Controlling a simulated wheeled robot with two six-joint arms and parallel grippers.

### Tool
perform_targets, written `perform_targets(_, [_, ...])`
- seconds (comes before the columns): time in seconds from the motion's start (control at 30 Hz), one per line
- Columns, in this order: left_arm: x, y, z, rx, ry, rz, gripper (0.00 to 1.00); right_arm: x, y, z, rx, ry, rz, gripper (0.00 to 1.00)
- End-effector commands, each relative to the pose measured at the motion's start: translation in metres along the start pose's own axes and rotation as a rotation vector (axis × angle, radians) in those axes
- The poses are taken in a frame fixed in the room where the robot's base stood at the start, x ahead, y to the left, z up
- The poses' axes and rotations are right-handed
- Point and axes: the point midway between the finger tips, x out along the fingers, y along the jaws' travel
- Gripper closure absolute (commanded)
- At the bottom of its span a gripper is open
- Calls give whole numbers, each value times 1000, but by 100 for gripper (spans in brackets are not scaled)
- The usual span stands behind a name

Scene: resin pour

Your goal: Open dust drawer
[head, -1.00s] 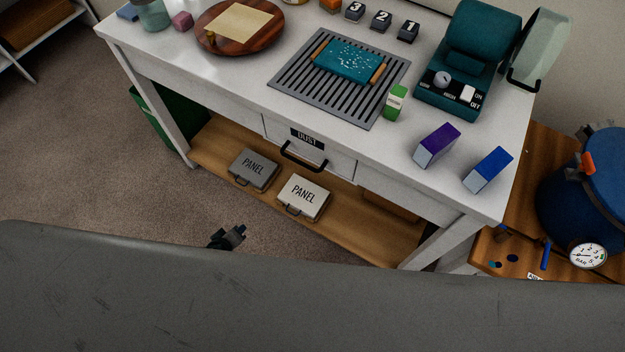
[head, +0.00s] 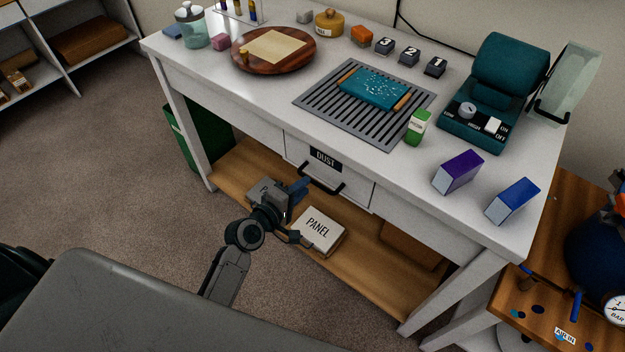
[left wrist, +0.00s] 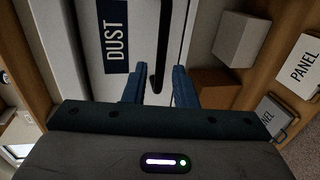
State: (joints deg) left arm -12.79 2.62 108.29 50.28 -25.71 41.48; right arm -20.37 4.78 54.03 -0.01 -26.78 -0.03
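The dust drawer (head: 341,184) is a white front under the white table, with a black DUST label (head: 325,159) and a black bar handle (head: 322,182). It looks shut, about flush with the table's front. My left gripper (head: 302,189) is in front of the drawer, just short of the handle. In the left wrist view the label (left wrist: 114,37) and handle (left wrist: 161,45) show ahead, and the two blue fingers (left wrist: 159,86) are spread with the handle's line between them. The fingers look empty; contact with the handle cannot be made out. My right gripper is not in view.
The lower wooden shelf (head: 375,278) holds two PANEL boxes, one pale (head: 317,231) and one grey (head: 262,192) partly behind my left gripper. Carpet lies open at left.

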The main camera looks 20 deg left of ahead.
Motion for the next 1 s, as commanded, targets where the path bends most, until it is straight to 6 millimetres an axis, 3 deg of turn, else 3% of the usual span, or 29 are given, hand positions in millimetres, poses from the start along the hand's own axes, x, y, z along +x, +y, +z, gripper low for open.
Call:
perform_targets(0.1, [22,1,0,-1,0,1,75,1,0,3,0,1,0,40])
perform_targets(0.3, [43,0,0,1,0,-1,75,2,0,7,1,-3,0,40])
perform_targets(0.63, [47,-1,0,2,0,-2,75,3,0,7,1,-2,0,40])
perform_targets(0.67, [47,-1,0,2,0,-2,77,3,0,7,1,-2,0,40])
perform_targets(0.8, [47,-1,0,2,0,-2,100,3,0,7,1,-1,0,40])
perform_targets(1.0, [47,-1,0,2,0,-2,100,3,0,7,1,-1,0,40])
